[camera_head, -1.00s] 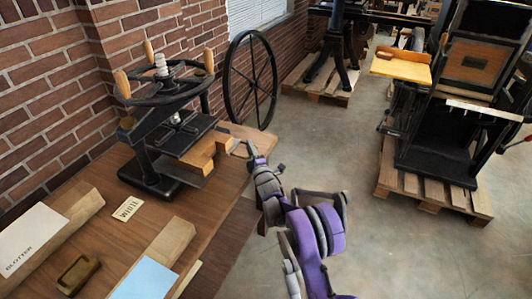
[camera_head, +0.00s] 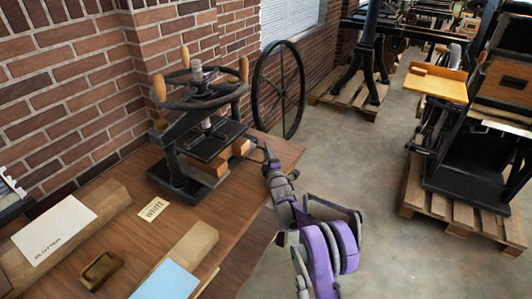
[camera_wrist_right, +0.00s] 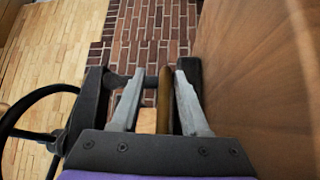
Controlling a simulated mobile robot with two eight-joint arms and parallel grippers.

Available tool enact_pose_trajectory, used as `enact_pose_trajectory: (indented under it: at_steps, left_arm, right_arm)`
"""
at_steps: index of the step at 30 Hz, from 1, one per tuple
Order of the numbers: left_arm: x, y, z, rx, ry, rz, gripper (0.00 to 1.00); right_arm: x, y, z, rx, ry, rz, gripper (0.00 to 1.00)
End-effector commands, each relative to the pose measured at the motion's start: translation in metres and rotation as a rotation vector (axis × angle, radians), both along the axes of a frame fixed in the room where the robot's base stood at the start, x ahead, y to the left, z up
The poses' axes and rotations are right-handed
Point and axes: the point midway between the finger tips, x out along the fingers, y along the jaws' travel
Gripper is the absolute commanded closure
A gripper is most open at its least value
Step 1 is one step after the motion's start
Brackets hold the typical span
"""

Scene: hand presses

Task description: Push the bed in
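The black hand press (camera_head: 180,172) stands on the wooden table (camera_head: 262,208), with a handwheel (camera_head: 200,84) on top. Its dark flat bed (camera_head: 217,141) lies level between the frame, with light wooden blocks (camera_head: 240,147) just below and beside it. My right gripper (camera_head: 268,152) is beside the right end of the press. In the right wrist view, its two fingers (camera_wrist_right: 158,76) are apart. A narrow brown piece (camera_wrist_right: 165,98) and a light wooden block (camera_wrist_right: 147,120) show between them; contact cannot be told. My left gripper is not in view.
A white-topped block (camera_head: 55,232), a small brown box (camera_head: 101,270), a nameplate (camera_head: 153,209) and a blue-topped block (camera_head: 170,281) occupy the near table. A brick wall (camera_head: 85,85) stands behind. Other presses stand on pallets (camera_head: 460,205) to the right, with clear floor between.

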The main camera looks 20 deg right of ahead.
Motion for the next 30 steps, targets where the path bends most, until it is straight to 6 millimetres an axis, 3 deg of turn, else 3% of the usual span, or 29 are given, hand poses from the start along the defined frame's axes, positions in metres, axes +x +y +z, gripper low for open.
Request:
enact_pose_trajectory:
  at_steps: [11,24,30]
  left_arm:
    - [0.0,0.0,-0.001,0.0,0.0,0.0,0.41]
    - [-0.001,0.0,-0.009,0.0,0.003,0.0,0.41]
    - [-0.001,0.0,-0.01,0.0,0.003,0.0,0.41]
  right_arm:
    - [-0.009,0.003,-0.003,-0.001,0.003,0.003,0.56]
    - [-0.09,0.009,-0.013,-0.001,0.002,0.001,0.56]
    - [-0.106,0.01,-0.015,-0.001,0.002,0.001,0.56]
